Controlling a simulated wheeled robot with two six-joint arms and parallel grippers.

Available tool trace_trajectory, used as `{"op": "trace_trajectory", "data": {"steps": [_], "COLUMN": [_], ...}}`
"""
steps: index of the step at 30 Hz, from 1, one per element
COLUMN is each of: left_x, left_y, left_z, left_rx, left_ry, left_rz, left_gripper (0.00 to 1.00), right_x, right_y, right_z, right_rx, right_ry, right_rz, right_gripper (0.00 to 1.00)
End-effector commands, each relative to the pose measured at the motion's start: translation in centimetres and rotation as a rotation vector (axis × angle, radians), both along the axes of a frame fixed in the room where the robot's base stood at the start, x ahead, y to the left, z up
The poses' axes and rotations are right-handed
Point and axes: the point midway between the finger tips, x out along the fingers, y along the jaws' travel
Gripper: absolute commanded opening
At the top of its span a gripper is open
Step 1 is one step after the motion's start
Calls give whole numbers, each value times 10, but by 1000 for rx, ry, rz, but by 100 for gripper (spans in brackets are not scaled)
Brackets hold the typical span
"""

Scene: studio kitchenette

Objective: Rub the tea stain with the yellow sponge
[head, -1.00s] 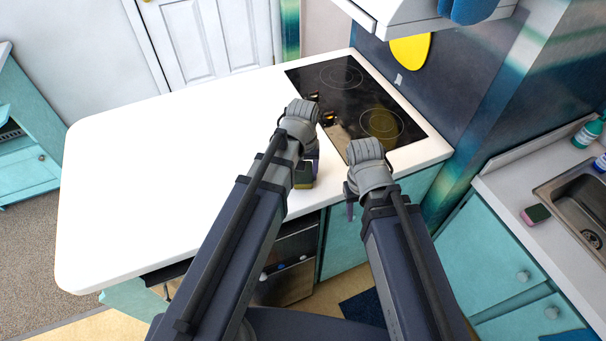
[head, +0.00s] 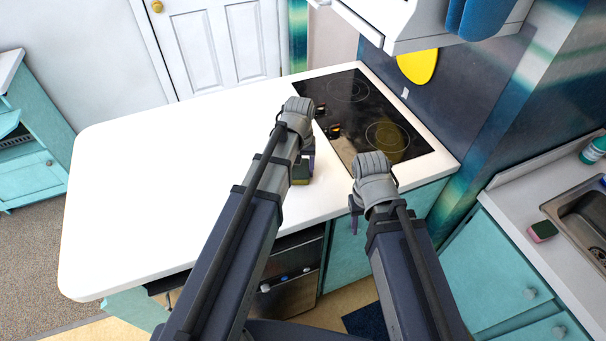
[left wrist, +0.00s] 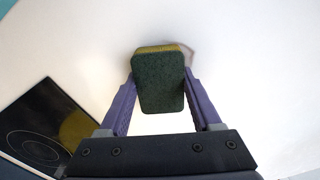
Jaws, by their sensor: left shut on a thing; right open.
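The yellow sponge (head: 300,172), with a dark green scouring side (left wrist: 159,85), is between the purple fingers of my left gripper (left wrist: 160,88). My left gripper is shut on it, low over the white counter near its front edge; I cannot tell if it touches. A faint brownish edge (left wrist: 189,52) shows beside the sponge in the left wrist view, perhaps the tea stain; the sponge covers most of that spot. My right gripper (head: 355,216) is open and empty in front of the counter's edge, right of the left gripper.
The white counter (head: 170,190) is broad and clear on the left. A black cooktop (head: 365,110) lies just beyond and right of my left gripper. Another sponge, pink and green (head: 542,231), lies beside the sink (head: 590,222). A hood (head: 400,25) hangs above the cooktop.

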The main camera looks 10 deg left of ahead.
Motion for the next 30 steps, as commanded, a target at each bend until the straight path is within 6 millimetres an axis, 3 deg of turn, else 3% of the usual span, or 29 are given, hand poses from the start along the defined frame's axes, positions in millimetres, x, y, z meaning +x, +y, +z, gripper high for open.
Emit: {"op": "trace_trajectory", "data": {"steps": [10,21,30], "left_x": [7,20,15], "left_y": [3,-17,-22], "left_z": [0,-3,-3], "left_rx": [-1,-4,-8], "left_ry": [2,1,-2], "left_rz": [-2,-3,-4], "left_gripper": [21,20,20], "right_x": [0,0,0], "right_y": [0,0,0], "right_z": [0,-3,-3], "right_rx": [0,0,0], "right_ry": [0,0,0], "right_rz": [0,0,0], "right_gripper": [50,50,50]}}
